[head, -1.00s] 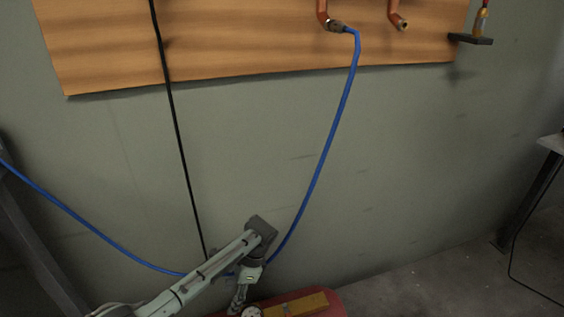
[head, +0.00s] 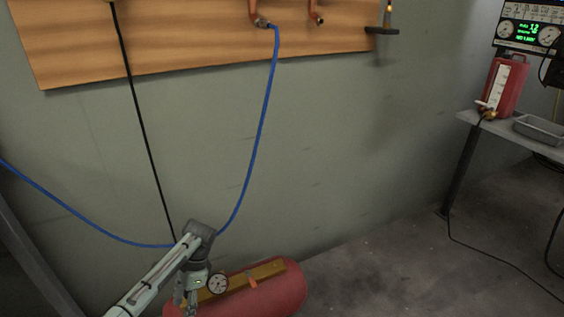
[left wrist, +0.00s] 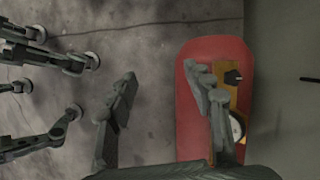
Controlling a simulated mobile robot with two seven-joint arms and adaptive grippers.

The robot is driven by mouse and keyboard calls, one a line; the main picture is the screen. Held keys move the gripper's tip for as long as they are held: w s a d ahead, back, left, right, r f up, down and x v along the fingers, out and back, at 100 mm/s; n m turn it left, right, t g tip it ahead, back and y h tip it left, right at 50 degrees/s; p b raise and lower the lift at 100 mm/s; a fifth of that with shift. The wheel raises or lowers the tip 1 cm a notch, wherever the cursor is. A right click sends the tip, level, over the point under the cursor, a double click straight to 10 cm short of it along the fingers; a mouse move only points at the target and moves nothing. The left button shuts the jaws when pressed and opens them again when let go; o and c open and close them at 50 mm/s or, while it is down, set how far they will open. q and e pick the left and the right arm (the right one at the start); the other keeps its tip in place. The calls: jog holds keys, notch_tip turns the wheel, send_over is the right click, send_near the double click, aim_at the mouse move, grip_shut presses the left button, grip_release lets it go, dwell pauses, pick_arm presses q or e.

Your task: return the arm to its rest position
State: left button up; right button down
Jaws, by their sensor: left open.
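My left arm comes in from the lower left in the head view. Its gripper (head: 188,298) hangs down at the bottom edge, beside the left end of the red tank (head: 286,298). In the left wrist view the two fingers of the left gripper (left wrist: 165,85) stand well apart with nothing between them. One finger overlaps the red tank (left wrist: 200,50) in that picture. My right arm and gripper show in neither view.
A blue hose (head: 262,120) hangs from a copper pipe on the wooden board (head: 180,35) and passes behind my left arm. A black cable (head: 145,140) hangs beside it. A metal table (head: 475,116) with a red canister (head: 503,88) stands right. Floor between is open.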

pick_arm(q)
jog(key=s+a+f+n+g+h, duration=0.1)
jog(key=s+a+n, duration=0.15)
jog(key=a, duration=0.45)
jog(key=s+a+f+n+g+h, duration=0.1)
jog(key=s+a+n+h, duration=0.15)
jog(key=a, duration=0.45)
jog(key=w+a+n+t+y, duration=0.4)
jog(key=w+a+n+t, duration=0.25)
jog(key=w+a, duration=0.4)
jog(key=s+d+f+m, duration=0.1)
jog(key=s+d+f, duration=0.5)
jog(key=s+d, duration=0.6)
jog(key=s+d+r+h, duration=0.1)
jog(key=s+d+r, duration=0.1)
jog(key=s+d, duration=0.3)
jog(key=s+d+r+t+h, duration=0.1)
jog(key=s+d+r, duration=0.1)
jog(key=s+d, duration=0.4)
jog(key=s+m, duration=0.1)
jog(key=s, duration=0.2)
jog(key=shift+s+r, duration=0.3)
jog(key=shift+s, duration=0.1)
jog(key=shift+t+h, duration=0.25)
